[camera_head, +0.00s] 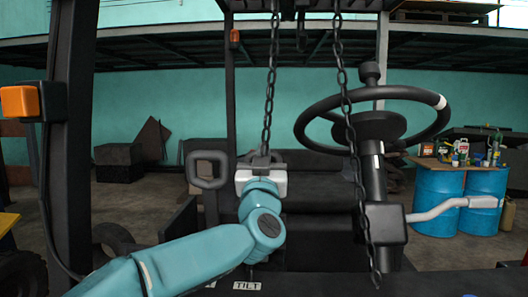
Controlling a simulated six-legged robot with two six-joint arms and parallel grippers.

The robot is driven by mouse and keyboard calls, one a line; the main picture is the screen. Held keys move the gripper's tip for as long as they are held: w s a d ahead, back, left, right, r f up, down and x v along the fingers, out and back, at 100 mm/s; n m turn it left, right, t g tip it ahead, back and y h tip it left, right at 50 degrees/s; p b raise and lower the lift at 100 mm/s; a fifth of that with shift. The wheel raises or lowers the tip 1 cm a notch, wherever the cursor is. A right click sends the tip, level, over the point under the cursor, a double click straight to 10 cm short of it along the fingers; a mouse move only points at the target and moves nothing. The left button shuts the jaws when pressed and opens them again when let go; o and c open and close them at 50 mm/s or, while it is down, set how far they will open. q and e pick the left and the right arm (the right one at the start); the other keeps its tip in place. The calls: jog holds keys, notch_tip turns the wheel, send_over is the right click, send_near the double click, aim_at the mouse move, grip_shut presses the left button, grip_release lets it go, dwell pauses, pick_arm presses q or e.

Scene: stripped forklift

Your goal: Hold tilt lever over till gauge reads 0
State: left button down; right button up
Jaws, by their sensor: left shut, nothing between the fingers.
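My left arm comes in from the lower left. Its gripper (262,157) points away from me, low in front of the seat, its dark fingers shut with nothing seen between them. A white label reading TILT (247,286) is on the dark panel at the bottom edge, just below my forearm. I cannot make out the tilt lever; my arm covers the area above the label. No gauge face can be read in this view. My right gripper is not in view.
Two chains (267,90) (347,110) hang in front of me, the left one close to my gripper. A steering wheel (372,91) on its column stands right. Blue drums (438,202) stand far right.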

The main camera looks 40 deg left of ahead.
pick_arm(q)
jog(key=shift+w+f, duration=0.25)
jog(key=shift+f, duration=0.35)
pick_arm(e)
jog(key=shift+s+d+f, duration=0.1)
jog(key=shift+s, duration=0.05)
pick_arm(q)
jog(key=shift+s+r, duration=0.1)
jog(key=shift+r, duration=0.1)
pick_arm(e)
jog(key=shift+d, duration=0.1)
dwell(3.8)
